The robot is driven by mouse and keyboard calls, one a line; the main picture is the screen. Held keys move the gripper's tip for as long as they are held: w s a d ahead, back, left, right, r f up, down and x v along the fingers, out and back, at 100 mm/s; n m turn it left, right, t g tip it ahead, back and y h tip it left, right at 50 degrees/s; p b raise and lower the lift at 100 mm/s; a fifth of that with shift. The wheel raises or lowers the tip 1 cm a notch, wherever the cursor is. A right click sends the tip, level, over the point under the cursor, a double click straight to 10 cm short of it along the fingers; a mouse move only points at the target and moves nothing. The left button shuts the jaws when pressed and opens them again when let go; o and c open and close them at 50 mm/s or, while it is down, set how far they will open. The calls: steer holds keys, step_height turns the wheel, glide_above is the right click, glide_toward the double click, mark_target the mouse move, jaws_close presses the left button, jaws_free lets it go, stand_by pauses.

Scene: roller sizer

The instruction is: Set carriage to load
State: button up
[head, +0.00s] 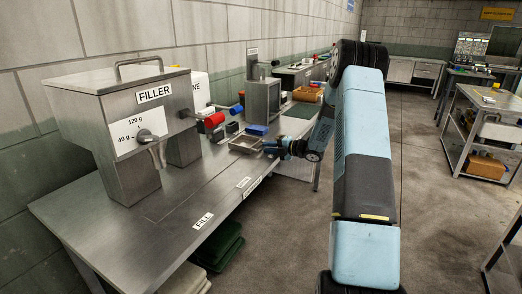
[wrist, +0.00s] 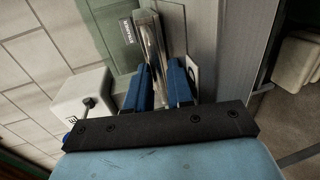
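A shallow metal tray (head: 246,143), which looks like the carriage, sits on the steel bench (head: 150,228) beyond the filler. My gripper (head: 266,147) is low over the bench at the tray's right side. In the wrist view my gripper's two blue fingers (wrist: 160,66) stand apart. A shiny narrow metal part (wrist: 150,40) shows ahead of and between them; I cannot tell whether they touch it. A FILL label (head: 203,221) is on the bench's front edge, with smaller labels farther along that are too small to read.
The filler (head: 125,130) with its dial stands at the bench's left. Green crates (head: 218,245) lie under the bench.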

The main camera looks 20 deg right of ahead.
stand_by(0.3)
steer(key=shift+s+r, duration=0.1)
steer(key=v, duration=1.3)
steer(key=shift+s+d, duration=0.25)
